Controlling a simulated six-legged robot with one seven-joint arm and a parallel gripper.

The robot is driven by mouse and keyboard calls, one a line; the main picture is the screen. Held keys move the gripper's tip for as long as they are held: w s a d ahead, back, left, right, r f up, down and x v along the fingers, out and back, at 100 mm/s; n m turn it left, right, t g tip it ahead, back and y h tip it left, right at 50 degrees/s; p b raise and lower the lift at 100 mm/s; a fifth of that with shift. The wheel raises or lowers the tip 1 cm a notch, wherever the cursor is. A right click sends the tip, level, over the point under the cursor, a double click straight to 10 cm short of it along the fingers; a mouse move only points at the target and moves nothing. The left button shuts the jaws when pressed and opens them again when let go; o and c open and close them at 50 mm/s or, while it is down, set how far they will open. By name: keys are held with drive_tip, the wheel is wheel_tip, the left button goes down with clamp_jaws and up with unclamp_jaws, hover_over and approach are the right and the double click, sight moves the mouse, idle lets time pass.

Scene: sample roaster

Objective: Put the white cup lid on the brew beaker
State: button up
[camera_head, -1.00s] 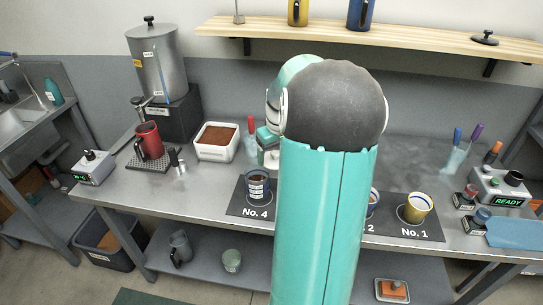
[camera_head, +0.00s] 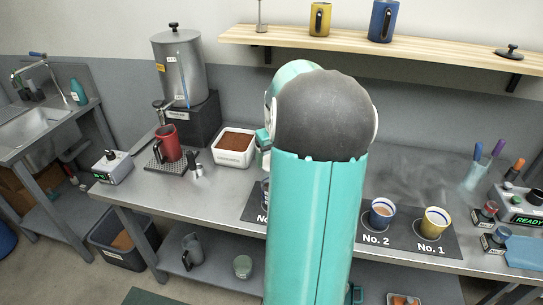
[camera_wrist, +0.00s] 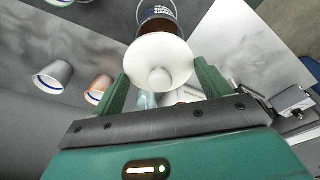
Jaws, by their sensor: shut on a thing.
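The white cup lid (camera_wrist: 160,62) shows in the wrist view as a white disc with a round knob. My gripper (camera_wrist: 161,72) is shut on it, one green finger at each side. The brew beaker (camera_wrist: 156,16), dark with white markings, shows just beyond the lid, which overlaps part of it. I cannot tell whether lid and beaker touch.
A blue-and-white cup (camera_head: 381,212) stands on No. 2 and a yellow-and-white cup (camera_head: 434,222) on No. 1. A white tub of brown grounds (camera_head: 234,146) and a red mug (camera_head: 168,143) stand left of the arm. A marker holder (camera_head: 476,175) is at the right.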

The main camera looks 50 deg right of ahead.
drive_tip(key=shift+w+a, duration=0.1)
drive_tip(key=shift+w, duration=0.05)
drive_tip(key=shift+f, duration=2.95)
drive_tip(key=shift+f, duration=0.5)
drive_tip(key=o, duration=1)
drive_tip(key=shift+o, duration=0.2)
drive_tip(key=r, duration=0.4)
drive_tip(key=s+r, duration=0.1)
drive_tip(key=r, duration=0.4)
drive_tip(key=s+a+r, duration=0.1)
drive_tip(key=r, duration=0.3)
drive_tip(key=shift+r, duration=0.35)
drive_tip(key=shift+w, duration=0.1)
